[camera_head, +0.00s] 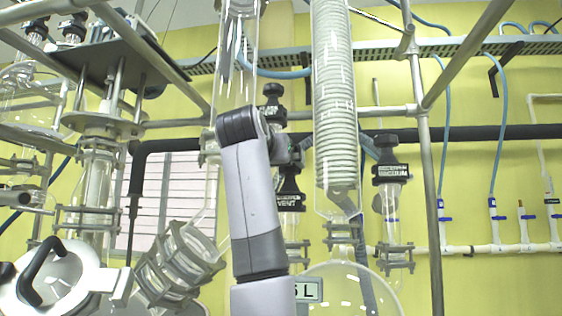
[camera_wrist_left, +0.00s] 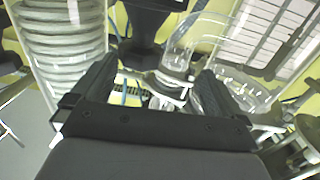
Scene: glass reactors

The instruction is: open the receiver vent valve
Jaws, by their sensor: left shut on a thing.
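The receiver vent valve (camera_head: 290,201) has a black top with a white-lettered label ending in "VENT". It stands just right of my left forearm in the head view, partly hidden by it. My left gripper (camera_head: 296,153) is at the top of this valve, mostly behind my own wrist. In the left wrist view, the two dark fingers of my left gripper (camera_wrist_left: 150,82) are either side of a black valve part (camera_wrist_left: 140,50). The gripper is shut on the valve's black knob. Whether the valve is turned open cannot be told. My right gripper is not in view.
A similar valve labelled "VACUUM" (camera_head: 391,172) stands to the right. The coiled glass condenser (camera_head: 333,100) hangs between them, above a round glass flask (camera_head: 350,290). Steel frame poles (camera_head: 424,150) and glass pipework (camera_head: 180,262) crowd both sides.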

